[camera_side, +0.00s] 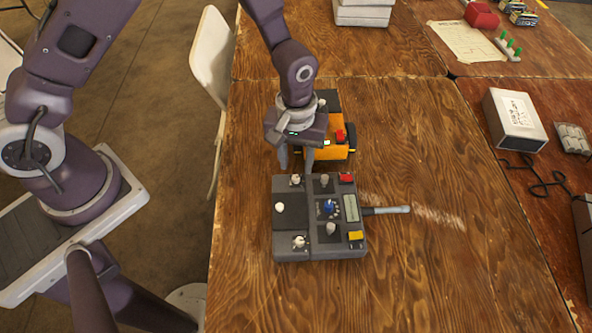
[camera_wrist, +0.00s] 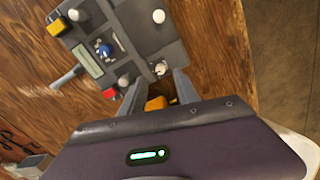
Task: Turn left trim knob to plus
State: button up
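A grey control box (camera_side: 290,252) lies on the wooden table, with several knobs, a blue knob (camera_side: 329,207) and a small screen (camera_side: 351,208). One pale knob (camera_side: 296,180) is at its far left corner, another pale knob (camera_side: 299,241) at its near left. No readable label shows which is the left trim knob, and plus marks are too small to read. My gripper (camera_side: 296,167) points down at the box's far left edge, by the far pale knob. In the wrist view that knob (camera_wrist: 160,68) lies just past the gap between my open fingers (camera_wrist: 157,88), which hold nothing.
An orange and black machine (camera_side: 328,152) stands right behind the box, close to my fingers. A red button (camera_side: 346,177) and a yellow button (camera_side: 355,236) are on the box's right side. A grey-handled rod (camera_side: 390,210) sticks out to the right. The table in front is clear.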

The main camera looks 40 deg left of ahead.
aim_at(296, 177)
notch_tip(296, 177, down, 4)
jog(key=shift+f, duration=0.25)
grip_shut()
